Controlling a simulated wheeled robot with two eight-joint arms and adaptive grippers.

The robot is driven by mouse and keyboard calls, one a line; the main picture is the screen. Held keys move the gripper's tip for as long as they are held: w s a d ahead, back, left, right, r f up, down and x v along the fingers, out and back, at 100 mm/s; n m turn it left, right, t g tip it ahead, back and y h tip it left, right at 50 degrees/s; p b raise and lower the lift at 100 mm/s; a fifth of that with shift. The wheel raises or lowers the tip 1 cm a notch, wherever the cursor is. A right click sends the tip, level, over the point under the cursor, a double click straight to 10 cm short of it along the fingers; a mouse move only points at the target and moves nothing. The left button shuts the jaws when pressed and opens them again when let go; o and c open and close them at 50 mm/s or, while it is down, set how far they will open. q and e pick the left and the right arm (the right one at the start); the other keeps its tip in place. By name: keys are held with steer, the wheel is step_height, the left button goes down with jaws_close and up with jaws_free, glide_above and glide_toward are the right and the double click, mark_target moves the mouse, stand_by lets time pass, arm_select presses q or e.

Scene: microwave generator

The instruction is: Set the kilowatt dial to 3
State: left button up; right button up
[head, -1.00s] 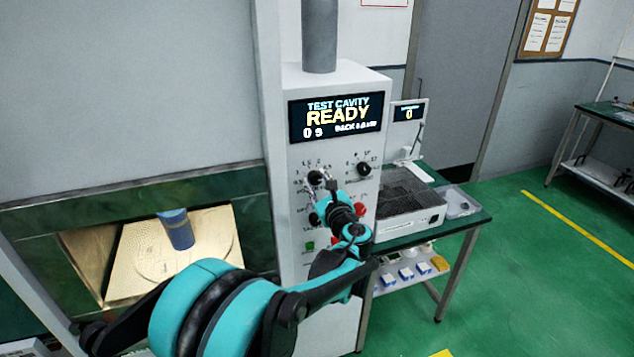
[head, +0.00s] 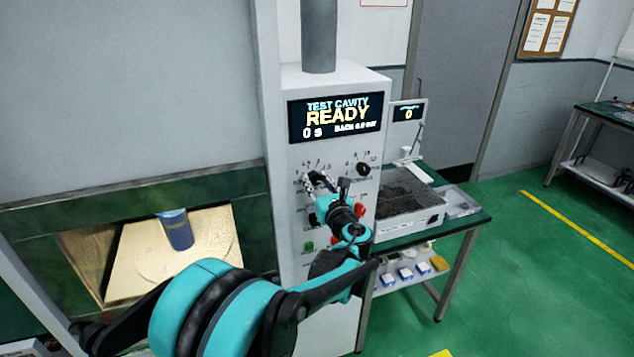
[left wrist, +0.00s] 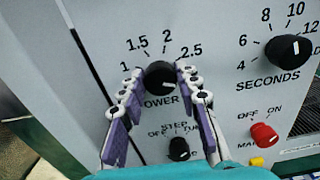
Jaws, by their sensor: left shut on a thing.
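The kilowatt dial, a black round knob (left wrist: 160,77) marked POWER, is on the grey front panel in the left wrist view. Marks 1, 1.5, 2 and 2.5 show around it; the area to its lower right is covered by a finger. A pale mark shows on the knob's lower right, but I cannot tell its exact reading. My left gripper (left wrist: 160,73) is shut on the knob, one finger on each side. In the head view, my left gripper (head: 318,183) covers most of the knob. My right gripper is not in view.
The seconds dial (left wrist: 288,50) is right of the power knob. Below are a small black step knob (left wrist: 178,149) and a red switch (left wrist: 264,135). The display (head: 336,117) reads READY. The open cavity (head: 140,250) holds a blue cylinder (head: 177,230).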

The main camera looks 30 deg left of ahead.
arm_select(q)
steer(key=o, duration=1.2)
steer(key=shift+c, duration=0.2)
steer(key=v, duration=1.2)
steer(key=shift+s+a+f, duration=0.1)
